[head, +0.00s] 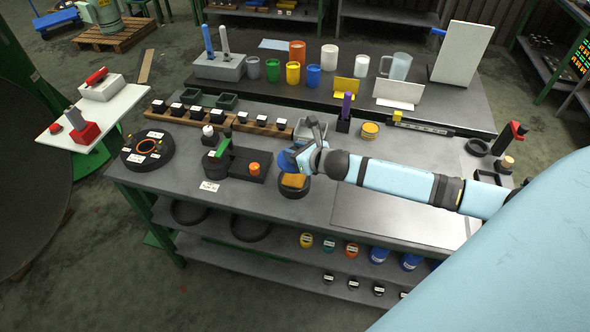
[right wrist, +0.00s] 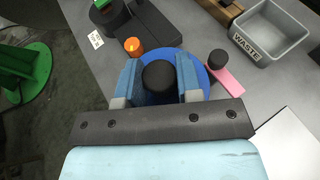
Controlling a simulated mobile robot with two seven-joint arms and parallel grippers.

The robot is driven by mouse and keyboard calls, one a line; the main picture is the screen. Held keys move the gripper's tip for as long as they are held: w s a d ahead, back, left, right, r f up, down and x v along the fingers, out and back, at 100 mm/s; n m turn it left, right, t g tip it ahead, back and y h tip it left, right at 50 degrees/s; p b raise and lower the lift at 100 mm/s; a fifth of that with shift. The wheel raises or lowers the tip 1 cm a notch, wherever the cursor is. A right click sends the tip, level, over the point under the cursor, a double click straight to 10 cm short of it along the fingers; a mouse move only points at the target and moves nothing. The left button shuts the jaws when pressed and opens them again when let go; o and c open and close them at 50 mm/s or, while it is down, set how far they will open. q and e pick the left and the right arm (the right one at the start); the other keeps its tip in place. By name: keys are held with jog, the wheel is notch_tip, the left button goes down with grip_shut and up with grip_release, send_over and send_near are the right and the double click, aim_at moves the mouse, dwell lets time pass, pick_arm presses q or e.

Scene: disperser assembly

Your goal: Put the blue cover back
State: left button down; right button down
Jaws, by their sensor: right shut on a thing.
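The blue cover (head: 286,161) is a round disc with a black knob (right wrist: 160,75). My right gripper (right wrist: 160,82) is shut on this knob, one finger on each side, and the cover's blue rim (right wrist: 203,73) shows beyond the fingers. In the head view my right gripper (head: 297,156) comes in from the right and the cover looks tilted. Just below it stands a dark round container (head: 294,193) with orange-brown contents (head: 293,181), partly uncovered to sight. I cannot tell whether cover and container touch. My left gripper is not in view.
A black fixture with an orange knob (head: 254,168) stands close on the left. A grey waste bin (right wrist: 275,38) and a purple-handled tool (head: 346,105) in a black holder stand behind. A row of small black-and-white blocks (head: 262,121) lies further back. The bench's front right (head: 385,220) is clear.

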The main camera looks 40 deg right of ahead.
jog(key=shift+f, duration=3.9)
jog(key=shift+f, duration=0.1)
jog(key=c, duration=0.8)
grip_release()
